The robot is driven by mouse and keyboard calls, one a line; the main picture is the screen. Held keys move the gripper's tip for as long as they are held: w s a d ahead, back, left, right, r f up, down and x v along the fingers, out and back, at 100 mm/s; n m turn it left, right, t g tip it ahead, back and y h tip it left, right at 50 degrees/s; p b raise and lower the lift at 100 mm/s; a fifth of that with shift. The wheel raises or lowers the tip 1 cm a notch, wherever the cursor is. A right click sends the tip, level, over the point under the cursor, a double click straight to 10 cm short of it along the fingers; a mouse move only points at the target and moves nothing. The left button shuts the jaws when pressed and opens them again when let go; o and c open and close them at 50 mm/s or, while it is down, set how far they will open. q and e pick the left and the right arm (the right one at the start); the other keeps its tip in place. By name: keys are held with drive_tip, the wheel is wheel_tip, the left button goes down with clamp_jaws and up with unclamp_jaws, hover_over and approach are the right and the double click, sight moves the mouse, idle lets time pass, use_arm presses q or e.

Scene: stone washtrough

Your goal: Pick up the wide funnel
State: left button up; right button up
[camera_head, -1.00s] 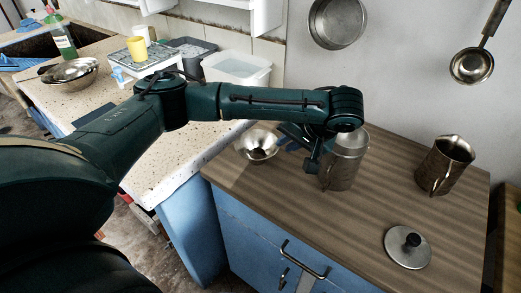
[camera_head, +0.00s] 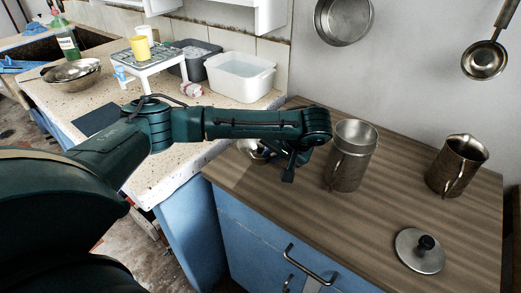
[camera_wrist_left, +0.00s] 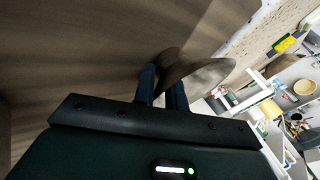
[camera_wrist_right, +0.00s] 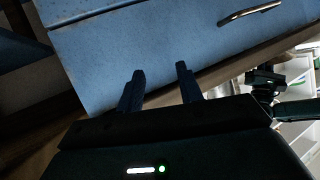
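The wide funnel (camera_head: 250,149) is a shiny metal cone at the left end of the wooden counter, partly hidden behind my left arm in the head view. My left gripper (camera_head: 287,168) is at its right side. In the left wrist view the funnel (camera_wrist_left: 202,75) lies at the fingertips of my left gripper (camera_wrist_left: 161,88). The fingers stand a small gap apart, with part of the funnel between them; the exact contact is hard to see. My right gripper (camera_wrist_right: 160,78) is open and empty, in front of the blue cabinet.
A tall metal pot (camera_head: 350,158) stands close to the right of my left gripper. A metal jug (camera_head: 456,165) and a lid (camera_head: 419,250) are further right. A white tub (camera_head: 240,78) stands behind on the speckled counter. The wooden counter's front middle (camera_head: 300,215) is clear.

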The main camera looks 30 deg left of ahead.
use_arm(q)
drive_tip(key=shift+c, duration=0.4)
drive_tip(key=shift+c, duration=0.8)
clamp_jaws()
